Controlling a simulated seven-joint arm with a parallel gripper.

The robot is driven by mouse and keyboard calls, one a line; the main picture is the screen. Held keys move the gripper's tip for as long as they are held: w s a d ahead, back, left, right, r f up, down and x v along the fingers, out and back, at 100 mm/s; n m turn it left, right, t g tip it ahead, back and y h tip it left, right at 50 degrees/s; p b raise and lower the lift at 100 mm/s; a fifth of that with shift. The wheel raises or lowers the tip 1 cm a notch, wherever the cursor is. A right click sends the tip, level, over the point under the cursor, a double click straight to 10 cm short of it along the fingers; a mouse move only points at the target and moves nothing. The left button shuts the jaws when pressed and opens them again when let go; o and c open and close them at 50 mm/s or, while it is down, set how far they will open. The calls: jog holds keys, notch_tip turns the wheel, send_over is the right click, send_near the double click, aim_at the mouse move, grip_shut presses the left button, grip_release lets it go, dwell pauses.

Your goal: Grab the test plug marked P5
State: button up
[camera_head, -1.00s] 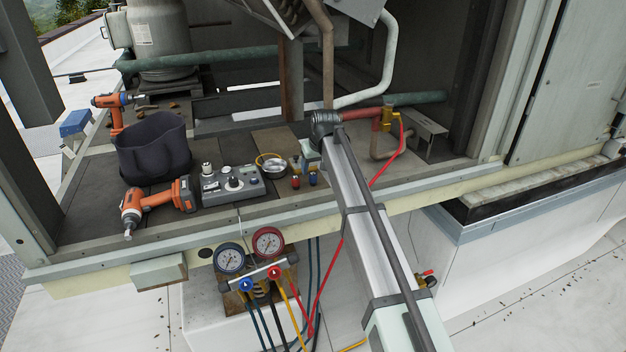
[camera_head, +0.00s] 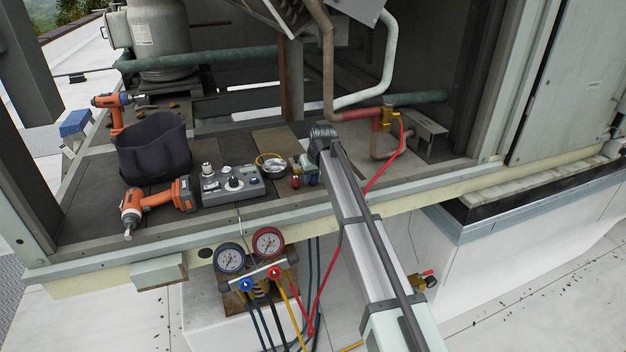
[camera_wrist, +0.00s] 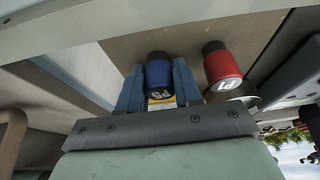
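The blue test plug (camera_wrist: 158,72) stands between the blue fingers of my gripper (camera_wrist: 159,88) in the wrist view; its light label reads like P5. The fingers flank it closely, with little or no gap showing, and I cannot tell whether they press on it. A red test plug (camera_wrist: 222,66) stands apart to the right of the fingers, its label partly readable. In the head view my gripper (camera_head: 307,172) is low over the deck beside the red plug (camera_head: 295,183), and it mostly hides the blue plug.
A grey control box (camera_head: 232,185), a round dish with a yellow rim (camera_head: 272,165), an orange drill (camera_head: 160,203) and a dark bag (camera_head: 153,147) lie left of the plugs. A red hose (camera_head: 385,172) runs close to my arm on the right.

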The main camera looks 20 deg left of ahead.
jog(key=c, duration=0.6)
jog(key=shift+o, duration=0.2)
jog(key=shift+r, duration=0.1)
